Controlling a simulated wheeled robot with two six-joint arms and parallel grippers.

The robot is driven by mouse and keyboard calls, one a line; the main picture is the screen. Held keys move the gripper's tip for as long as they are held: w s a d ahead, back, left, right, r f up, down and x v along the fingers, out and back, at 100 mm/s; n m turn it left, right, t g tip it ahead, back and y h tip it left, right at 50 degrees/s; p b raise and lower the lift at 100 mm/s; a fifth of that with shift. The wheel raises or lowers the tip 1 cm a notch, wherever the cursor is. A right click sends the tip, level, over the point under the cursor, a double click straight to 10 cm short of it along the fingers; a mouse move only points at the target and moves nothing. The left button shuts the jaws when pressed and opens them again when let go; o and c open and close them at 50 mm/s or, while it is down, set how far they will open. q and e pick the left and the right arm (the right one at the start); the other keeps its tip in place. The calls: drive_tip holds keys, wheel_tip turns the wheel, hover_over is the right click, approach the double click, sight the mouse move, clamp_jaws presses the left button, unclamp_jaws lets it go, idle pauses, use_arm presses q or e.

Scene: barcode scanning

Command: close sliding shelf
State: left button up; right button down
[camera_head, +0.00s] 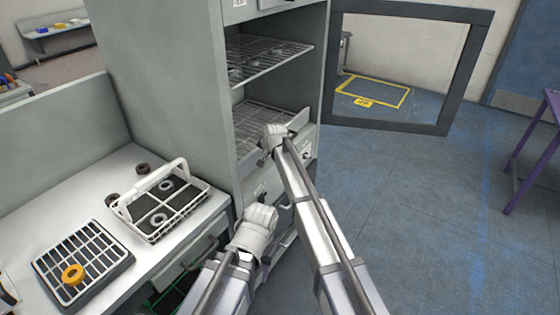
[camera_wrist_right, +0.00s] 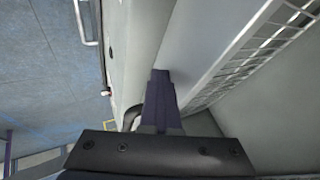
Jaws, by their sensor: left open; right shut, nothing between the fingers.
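The grey cabinet (camera_head: 168,85) stands open, with wire shelves inside. The lower sliding shelf (camera_head: 262,113) has a wire grid and a pale front panel (camera_head: 298,121). My right gripper (camera_head: 273,131) is at this panel, near its middle. In the right wrist view the shut, empty fingers (camera_wrist_right: 160,88) are close against a pale panel (camera_wrist_right: 205,48), with the wire grid (camera_wrist_right: 250,55) beyond; contact cannot be told. The upper wire shelf (camera_head: 262,56) is above. My left gripper (camera_head: 262,212) is open, low in front of the cabinet's drawers, apart from the shelf.
The cabinet's framed door (camera_head: 446,75) is swung wide open to the right. A white bench (camera_head: 100,205) at left holds a white wire basket (camera_head: 196,183) with rings and a dark grid tray (camera_head: 110,245) with a yellow ring (camera_head: 73,274).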

drive_tip(key=shift+w+a, duration=0.7)
drive_tip(key=shift+a, duration=0.25)
drive_tip(key=shift+a+r, duration=0.1)
drive_tip(key=shift+s+d, duration=0.4)
drive_tip(key=shift+d, duration=0.1)
drive_tip(key=shift+s+d, duration=0.75)
drive_tip(key=shift+d, duration=0.35)
drive_tip(key=p+v, duration=0.8)
drive_tip(key=v, duration=0.2)
drive_tip(key=shift+s+d, duration=0.15)
drive_tip(key=shift+d, duration=0.2)
